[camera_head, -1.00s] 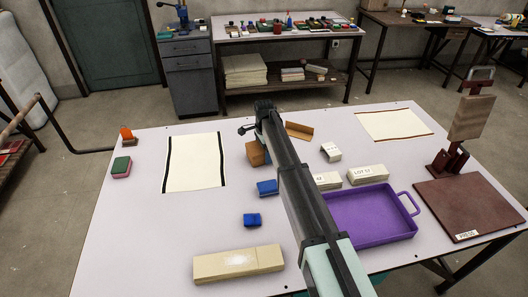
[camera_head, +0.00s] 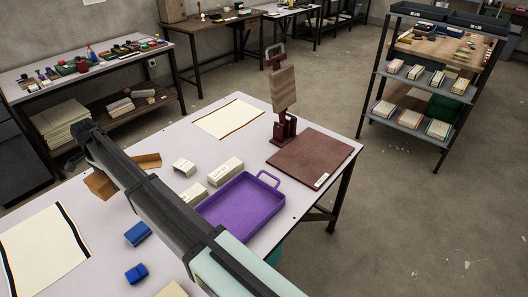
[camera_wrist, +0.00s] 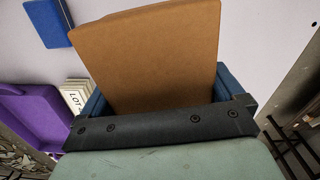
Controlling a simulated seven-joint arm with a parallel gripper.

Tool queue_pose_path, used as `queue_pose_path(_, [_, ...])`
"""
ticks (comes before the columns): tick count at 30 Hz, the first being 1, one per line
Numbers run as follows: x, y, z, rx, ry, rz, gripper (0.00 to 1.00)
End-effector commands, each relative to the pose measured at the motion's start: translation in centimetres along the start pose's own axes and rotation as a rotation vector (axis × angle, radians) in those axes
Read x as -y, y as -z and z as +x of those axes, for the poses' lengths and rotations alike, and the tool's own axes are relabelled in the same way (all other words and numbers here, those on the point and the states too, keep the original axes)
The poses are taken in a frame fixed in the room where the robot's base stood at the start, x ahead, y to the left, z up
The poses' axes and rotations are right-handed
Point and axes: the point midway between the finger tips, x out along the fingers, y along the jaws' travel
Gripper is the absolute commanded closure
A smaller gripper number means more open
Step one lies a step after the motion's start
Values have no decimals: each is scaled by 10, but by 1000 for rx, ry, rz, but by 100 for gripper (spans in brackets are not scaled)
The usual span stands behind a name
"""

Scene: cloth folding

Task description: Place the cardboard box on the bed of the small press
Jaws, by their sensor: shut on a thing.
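The brown cardboard box (camera_wrist: 150,55) is between the blue fingers of my gripper (camera_wrist: 160,88), which is shut on it, in the wrist view. In the head view the box (camera_head: 99,186) shows at the left, partly hidden by my arm. My arm also hides the fingers there, and I cannot tell how far the box is above the table. The small press stands at the table's far right corner, with a flat dark red bed (camera_head: 312,155) and an upright wooden plate (camera_head: 284,90) behind it. The bed is bare, apart from a small label at its front edge.
A purple tray (camera_head: 240,205), white cartons (camera_head: 226,171) and a small white box (camera_head: 184,167) lie between the box and the press. Blue blocks (camera_head: 138,233) are nearer. A striped sheet (camera_head: 229,118) lies behind.

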Motion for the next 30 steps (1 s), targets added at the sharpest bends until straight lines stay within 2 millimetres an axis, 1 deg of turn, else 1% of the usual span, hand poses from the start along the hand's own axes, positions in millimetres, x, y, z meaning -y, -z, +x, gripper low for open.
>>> queue_pose_path(5, [-19,49,-1,-1,0,17,48])
queue_pose_path(9, [-42,102,-2,0,0,31,48])
queue_pose_path(14, [-73,161,-4,0,1,47,48])
queue_pose_path(18, [-103,210,-4,0,1,62,48])
queue_pose_path(23, [-140,262,-6,0,1,78,48])
queue_pose_path(24, [-151,276,-6,0,1,82,48])
queue_pose_path(29, [-192,324,-7,0,1,98,48])
queue_pose_path(30, [-204,336,-8,-1,1,103,48])
